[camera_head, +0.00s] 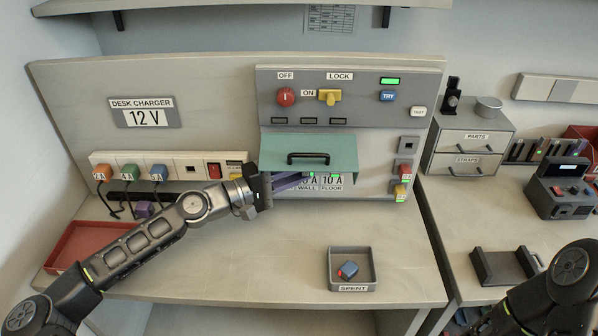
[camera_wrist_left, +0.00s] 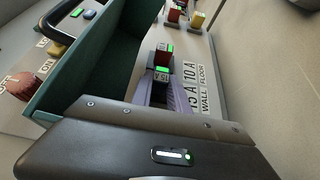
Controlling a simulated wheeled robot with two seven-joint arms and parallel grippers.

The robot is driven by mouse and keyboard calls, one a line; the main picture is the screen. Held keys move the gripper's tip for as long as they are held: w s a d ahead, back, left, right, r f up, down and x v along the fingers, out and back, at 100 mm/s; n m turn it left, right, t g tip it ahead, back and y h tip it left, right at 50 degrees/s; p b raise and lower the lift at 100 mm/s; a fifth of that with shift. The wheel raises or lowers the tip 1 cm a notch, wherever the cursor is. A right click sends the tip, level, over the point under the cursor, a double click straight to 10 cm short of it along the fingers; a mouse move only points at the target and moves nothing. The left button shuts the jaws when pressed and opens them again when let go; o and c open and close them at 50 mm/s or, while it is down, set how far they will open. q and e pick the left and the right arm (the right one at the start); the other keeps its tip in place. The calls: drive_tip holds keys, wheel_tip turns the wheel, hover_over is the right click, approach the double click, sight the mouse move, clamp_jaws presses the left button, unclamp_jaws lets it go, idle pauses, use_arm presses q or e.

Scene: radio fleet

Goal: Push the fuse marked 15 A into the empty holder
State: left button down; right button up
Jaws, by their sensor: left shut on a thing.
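My left gripper (camera_head: 298,182) reaches in under the raised teal cover (camera_head: 310,150) on the grey panel. In the left wrist view, its purple fingers (camera_wrist_left: 168,95) are shut on the fuse marked 15 A (camera_wrist_left: 161,76), which has a green band at its top. The fuse is at the fuse row, above the 15 A and 10 A labels (camera_wrist_left: 190,88). A red fuse (camera_wrist_left: 158,58) with a green band sits just beyond it. The holder's opening is hidden by the fuse and fingers, so I cannot tell how deep the fuse sits. My right gripper is out of view.
A SPENT tray (camera_head: 371,284) with a small blue and red fuse (camera_head: 347,270) stands on the bench. The red OFF knob (camera_head: 286,97) and yellow LOCK switch (camera_head: 329,97) are above the cover. A red tray (camera_head: 62,262) lies at left. The bench's middle is clear.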

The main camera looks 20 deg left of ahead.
use_arm(q)
drive_tip(key=shift+w, duration=0.15)
idle(0.3)
drive_tip(key=c, duration=1.2)
unclamp_jaws()
drive_tip(key=shift+a, duration=0.1)
drive_tip(key=shift+b+v, duration=0.7)
drive_tip(key=shift+v, duration=3.2)
